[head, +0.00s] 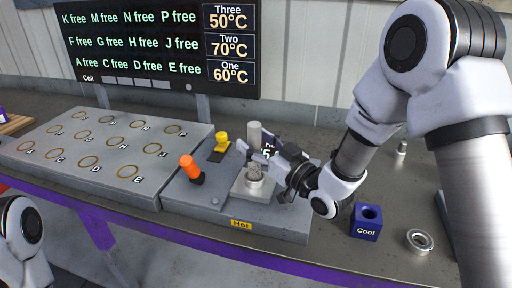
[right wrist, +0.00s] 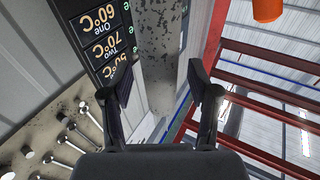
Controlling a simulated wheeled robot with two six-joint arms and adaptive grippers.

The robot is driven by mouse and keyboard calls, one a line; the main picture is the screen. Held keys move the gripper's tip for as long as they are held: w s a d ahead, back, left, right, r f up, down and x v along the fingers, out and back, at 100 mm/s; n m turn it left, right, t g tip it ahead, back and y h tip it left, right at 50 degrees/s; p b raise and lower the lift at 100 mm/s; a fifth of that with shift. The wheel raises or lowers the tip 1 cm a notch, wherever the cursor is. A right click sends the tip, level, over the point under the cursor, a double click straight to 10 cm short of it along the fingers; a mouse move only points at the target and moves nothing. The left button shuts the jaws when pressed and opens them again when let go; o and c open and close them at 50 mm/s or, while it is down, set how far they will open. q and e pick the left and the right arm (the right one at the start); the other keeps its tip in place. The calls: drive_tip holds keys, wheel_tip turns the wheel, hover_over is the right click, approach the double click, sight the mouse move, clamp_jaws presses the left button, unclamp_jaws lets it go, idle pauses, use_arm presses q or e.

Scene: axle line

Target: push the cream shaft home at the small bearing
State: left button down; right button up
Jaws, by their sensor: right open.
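A pale grey upright cylinder (head: 254,133) stands on the small block of the grey station; I cannot tell for certain that it is the cream shaft. A speckled lower part (head: 255,172) shows beneath my right gripper (head: 254,154). The gripper is open at the cylinder's side, its fingers partly covering the middle. In the right wrist view a speckled grey column (right wrist: 162,35) shows beyond and between the open fingertips (right wrist: 162,82). A metal bearing ring (head: 420,240) lies on the bench at right; I cannot tell whether it is the small bearing. My left gripper is out of view.
The station has an orange knob (head: 190,167), a yellow switch (head: 221,142) and a "Hot" label (head: 241,224). A lettered plate (head: 60,128) with several rings is left. A blue "Cool" block (head: 367,221) stands right. A display (head: 150,45) is behind.

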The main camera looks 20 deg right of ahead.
sight(256, 124)
wheel_tip(256, 124, up, 8)
drive_tip(key=shift+s+f, duration=0.1)
drive_tip(key=shift+s, duration=0.05)
drive_tip(key=shift+r, duration=0.45)
